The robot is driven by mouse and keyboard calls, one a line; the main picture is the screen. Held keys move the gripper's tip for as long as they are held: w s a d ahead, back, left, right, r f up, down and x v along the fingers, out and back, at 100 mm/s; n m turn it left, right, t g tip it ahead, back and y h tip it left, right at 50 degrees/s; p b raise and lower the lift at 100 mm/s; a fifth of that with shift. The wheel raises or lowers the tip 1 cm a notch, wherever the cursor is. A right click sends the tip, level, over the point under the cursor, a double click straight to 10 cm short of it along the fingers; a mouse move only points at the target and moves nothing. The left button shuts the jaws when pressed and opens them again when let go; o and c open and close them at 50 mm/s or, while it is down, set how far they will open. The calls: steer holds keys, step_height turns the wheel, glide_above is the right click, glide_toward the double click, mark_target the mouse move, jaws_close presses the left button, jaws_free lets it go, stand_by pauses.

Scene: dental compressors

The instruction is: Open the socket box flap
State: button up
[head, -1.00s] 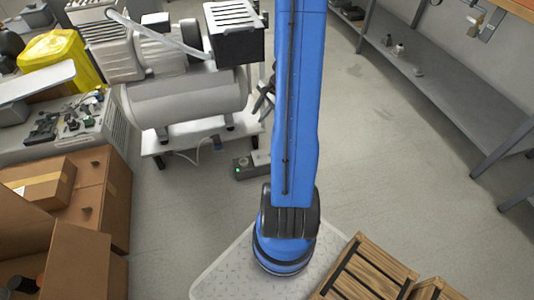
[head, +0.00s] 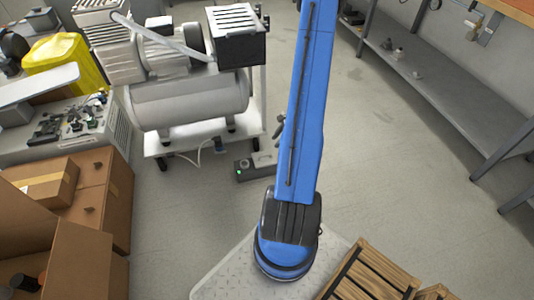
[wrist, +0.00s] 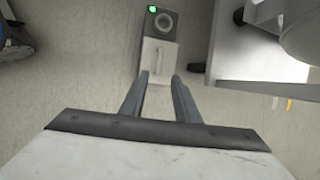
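The socket box (head: 243,173) lies on the floor beside the compressor stand, a dark grey strip with a green light at one end. In the wrist view, the box (wrist: 148,37) shows the green light and a round socket at its far end. Its pale grey flap (wrist: 160,56) looks flat and closed over the near part. My gripper (wrist: 160,75) is open and empty, its two fingers apart and pointing at the near end of the flap. I cannot tell whether they touch it. In the head view my gripper is mostly hidden behind my blue arm.
The compressor (head: 190,98) stands on a white stand (head: 185,138) just left of the box. A plug with a cable (head: 219,146) is close by. Cardboard boxes (head: 92,200) are at left, wooden crates (head: 372,268) at lower right. Floor right of my arm is clear.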

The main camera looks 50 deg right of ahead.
glide_above(267, 152)
steer(key=s+a, duration=0.4)
steer(key=f, duration=1.1)
steer(key=shift+w+d+f, duration=0.1)
steer(key=shift+w, duration=0.15)
jaws_close()
